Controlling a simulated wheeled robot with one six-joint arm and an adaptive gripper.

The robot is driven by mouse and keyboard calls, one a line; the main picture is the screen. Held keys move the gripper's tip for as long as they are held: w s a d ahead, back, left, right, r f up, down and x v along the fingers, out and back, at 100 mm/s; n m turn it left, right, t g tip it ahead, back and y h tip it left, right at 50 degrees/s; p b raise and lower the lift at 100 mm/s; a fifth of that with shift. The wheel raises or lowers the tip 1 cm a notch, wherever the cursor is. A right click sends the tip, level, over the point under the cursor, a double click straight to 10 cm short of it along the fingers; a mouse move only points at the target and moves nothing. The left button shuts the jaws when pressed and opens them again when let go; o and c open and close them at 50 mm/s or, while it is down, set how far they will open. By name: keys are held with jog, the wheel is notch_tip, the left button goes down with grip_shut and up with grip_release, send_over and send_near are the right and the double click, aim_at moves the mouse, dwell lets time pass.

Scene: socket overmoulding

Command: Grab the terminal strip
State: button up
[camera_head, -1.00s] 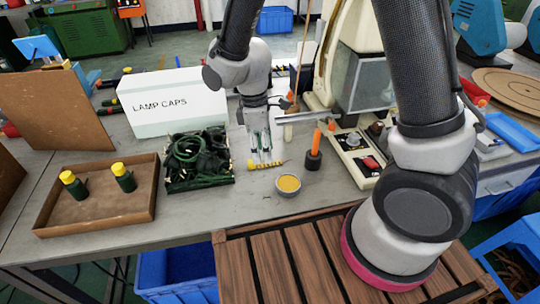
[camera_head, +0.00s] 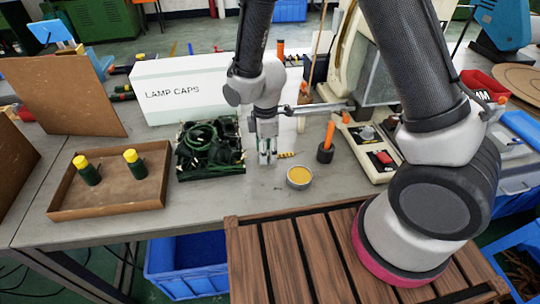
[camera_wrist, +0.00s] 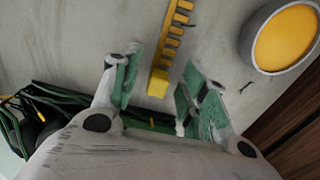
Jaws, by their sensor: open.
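The terminal strip is a thin yellow toothed bar lying on the grey bench; its right end shows beside my gripper in the head view (camera_head: 287,154). In the wrist view the strip (camera_wrist: 171,45) runs from the top edge down to a block-like yellow end. My gripper (camera_head: 267,160) is open and low over the bench. In the wrist view its green-padded fingers (camera_wrist: 162,88) stand apart, one on each side of the strip's near end, with nothing held. In the head view the gripper hides the strip's left part.
A tray of dark green cables (camera_head: 211,172) stands close left of my gripper. A round cup of yellow material (camera_head: 299,177) is close right, with an orange-handled tool in a black holder (camera_head: 326,150) beyond. A LAMP CAPS box (camera_head: 190,88) stands behind.

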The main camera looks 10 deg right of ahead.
grip_shut()
